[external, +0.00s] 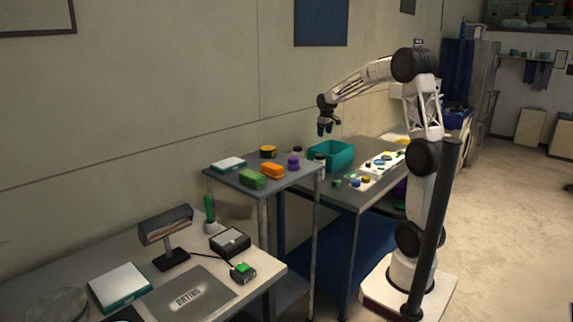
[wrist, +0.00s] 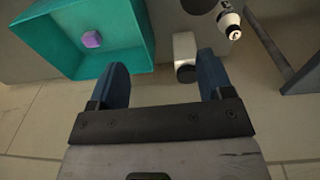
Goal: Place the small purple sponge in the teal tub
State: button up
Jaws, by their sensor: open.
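The teal tub (external: 331,157) stands on the grey table in the external view, and it also shows at the upper left of the wrist view (wrist: 130,70). A small purple sponge (wrist: 92,39) lies inside the tub on its floor, apart from the walls. The tub's inside is hidden in the external view. My gripper (external: 326,130) hangs above the tables near the tub, fingers pointing down. In the wrist view my gripper (wrist: 163,75) is open, with nothing between its blue fingers. The tub lies to the left of the fingers there.
A white bottle with a dark cap (wrist: 185,55) stands beside the tub. The near table holds a green block (external: 252,179), an orange block (external: 272,171), a purple item (external: 293,163) and a yellow-and-black tin (external: 268,152). A white tray with small items (external: 375,168) lies right of the tub.

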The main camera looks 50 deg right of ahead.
jog(key=s+a+r+t, duration=0.1)
jog(key=s+a+r, duration=0.1)
jog(key=s+a, duration=0.7)
jog(key=s+a+r, duration=0.2)
jog(key=s+a, duration=0.7)
jog(key=s+a+f, duration=0.3)
jog(key=s+a, duration=0.2)
jog(key=s, duration=0.6)
jog(key=s+a+f, duration=0.3)
jog(key=s+a, duration=0.3)
jog(key=s, duration=0.5)
jog(key=shift+t, duration=0.4)
